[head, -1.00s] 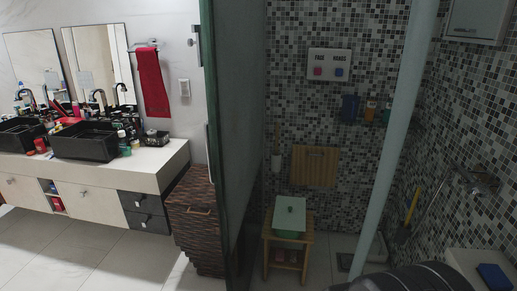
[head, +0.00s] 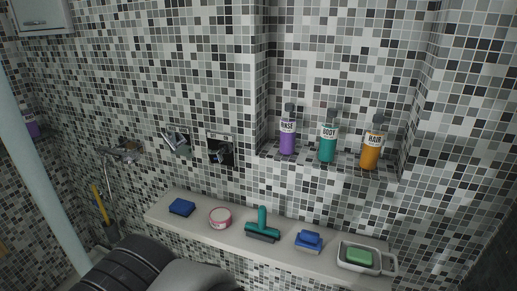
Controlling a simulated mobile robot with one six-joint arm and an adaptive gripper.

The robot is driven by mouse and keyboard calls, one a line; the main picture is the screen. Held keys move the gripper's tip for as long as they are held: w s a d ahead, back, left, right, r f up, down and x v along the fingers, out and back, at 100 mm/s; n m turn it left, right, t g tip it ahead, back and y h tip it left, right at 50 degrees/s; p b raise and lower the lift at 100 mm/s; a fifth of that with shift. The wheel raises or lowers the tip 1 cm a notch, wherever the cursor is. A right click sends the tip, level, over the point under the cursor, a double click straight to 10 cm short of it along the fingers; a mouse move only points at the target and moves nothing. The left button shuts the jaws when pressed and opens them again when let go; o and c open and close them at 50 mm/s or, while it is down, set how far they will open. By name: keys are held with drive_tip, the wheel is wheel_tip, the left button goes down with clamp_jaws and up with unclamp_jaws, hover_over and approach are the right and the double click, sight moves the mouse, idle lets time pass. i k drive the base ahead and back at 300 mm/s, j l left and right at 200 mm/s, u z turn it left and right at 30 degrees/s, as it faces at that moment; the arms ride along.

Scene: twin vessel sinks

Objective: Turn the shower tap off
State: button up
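Fittings that may include the shower tap are on the mosaic wall, left of centre in the head view. One is a chrome lever fitting (head: 178,143). To its right is a dark square plate with a small handle (head: 221,151). Further left is another metal fitting (head: 127,152), partly blurred into the tiles. I cannot tell which one is the shower tap, or whether water runs. My gripper is not in view; only dark ribbed and grey parts of my arm show at the bottom left.
Bottles stand in a niche (head: 385,170). A pale pole (head: 35,150) stands left.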

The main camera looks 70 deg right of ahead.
sight(215, 156)
drive_tip(key=z, duration=1.85)
